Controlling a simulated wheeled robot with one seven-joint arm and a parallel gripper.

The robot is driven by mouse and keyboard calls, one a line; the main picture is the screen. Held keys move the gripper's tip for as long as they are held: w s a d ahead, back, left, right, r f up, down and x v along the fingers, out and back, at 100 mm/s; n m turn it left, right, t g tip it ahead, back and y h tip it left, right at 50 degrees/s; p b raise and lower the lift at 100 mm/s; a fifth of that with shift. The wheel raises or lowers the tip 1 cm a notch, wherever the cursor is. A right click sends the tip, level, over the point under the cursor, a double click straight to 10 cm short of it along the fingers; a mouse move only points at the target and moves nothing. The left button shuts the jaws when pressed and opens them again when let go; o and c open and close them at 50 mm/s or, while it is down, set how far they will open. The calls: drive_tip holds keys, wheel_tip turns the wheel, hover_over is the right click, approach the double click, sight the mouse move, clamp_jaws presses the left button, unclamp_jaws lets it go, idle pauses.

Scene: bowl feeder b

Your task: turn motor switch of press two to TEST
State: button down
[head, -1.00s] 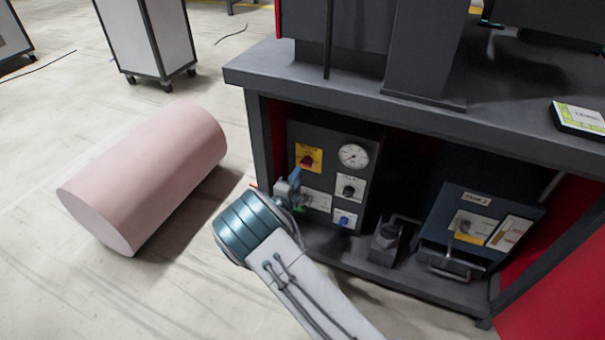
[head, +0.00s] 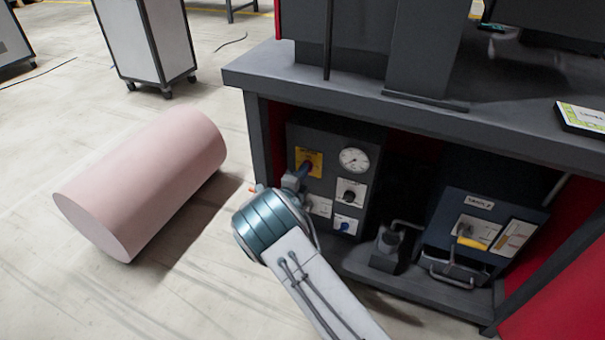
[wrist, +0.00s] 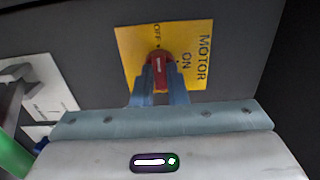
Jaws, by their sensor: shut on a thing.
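The motor switch is a red knob (wrist: 159,68) on a yellow plate (wrist: 193,32) marked MOTOR, OFF and ON; no TEST mark can be made out. In the wrist view the plate appears turned sideways, with OFF just above the knob and ON to its right. My gripper (wrist: 160,80) is shut on the knob, one blue finger on each side. A pale mark shows on the knob, close to the OFF side. In the head view the yellow plate (head: 316,158) is at the upper left of the dark control box, and my gripper (head: 294,181) partly hides the knob.
A gauge (head: 354,160), a black knob (head: 349,196) and a blue knob (head: 345,226) share the box. The bench top (head: 300,85) overhangs it. A second box (head: 455,202) stands right. A pink cylinder (head: 145,180) lies on the floor left.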

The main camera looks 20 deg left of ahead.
drive_tip(key=shift+f+m+b, duration=0.15)
drive_tip(key=shift+m+b, duration=1.35)
drive_tip(key=shift+m, duration=16.4)
